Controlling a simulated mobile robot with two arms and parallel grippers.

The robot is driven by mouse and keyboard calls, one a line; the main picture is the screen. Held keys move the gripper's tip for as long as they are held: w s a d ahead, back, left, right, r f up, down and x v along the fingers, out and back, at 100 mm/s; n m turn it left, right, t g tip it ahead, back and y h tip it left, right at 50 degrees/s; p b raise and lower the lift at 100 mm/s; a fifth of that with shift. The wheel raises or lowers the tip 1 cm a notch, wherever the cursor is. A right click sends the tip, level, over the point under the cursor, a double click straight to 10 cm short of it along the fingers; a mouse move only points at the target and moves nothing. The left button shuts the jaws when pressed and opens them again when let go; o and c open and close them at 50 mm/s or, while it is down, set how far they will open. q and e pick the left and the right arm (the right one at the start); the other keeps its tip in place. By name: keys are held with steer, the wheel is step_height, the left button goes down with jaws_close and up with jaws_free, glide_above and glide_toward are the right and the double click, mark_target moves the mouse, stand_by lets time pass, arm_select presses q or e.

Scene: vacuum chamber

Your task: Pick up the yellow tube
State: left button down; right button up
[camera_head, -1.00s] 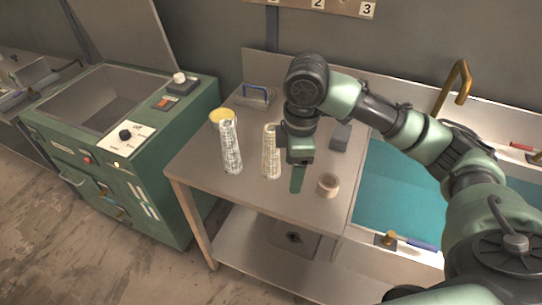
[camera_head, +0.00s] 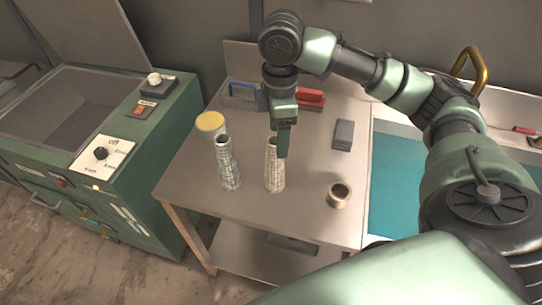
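The yellow tube (camera_head: 272,177), pale yellow with a dark printed pattern, stands upright on the metal table. My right gripper (camera_head: 281,142) points down at the tube's top, and a green finger overlaps the right side of its upper end. I cannot see a second finger, nor tell whether the gripper touches the tube or how far it is open. A similar whiter tube (camera_head: 229,166) stands to the left. My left gripper is not in view.
A yellow-topped round container (camera_head: 210,124) stands behind the whiter tube. A small tan ring (camera_head: 339,195) lies to the right. A grey block (camera_head: 344,134), a red item (camera_head: 311,98) and a blue-handled item (camera_head: 241,95) are farther back. The table's front is clear.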

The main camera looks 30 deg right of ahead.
mark_target(275, 150)
steer(key=f, duration=0.2)
steer(key=f+p, duration=0.1)
steer(key=f, duration=0.3)
steer(key=shift+w+a, duration=0.3)
steer(key=shift+w, duration=0.05)
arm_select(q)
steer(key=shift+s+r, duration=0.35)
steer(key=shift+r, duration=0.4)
arm_select(e)
steer(key=shift+r, duration=0.1)
jaws_close()
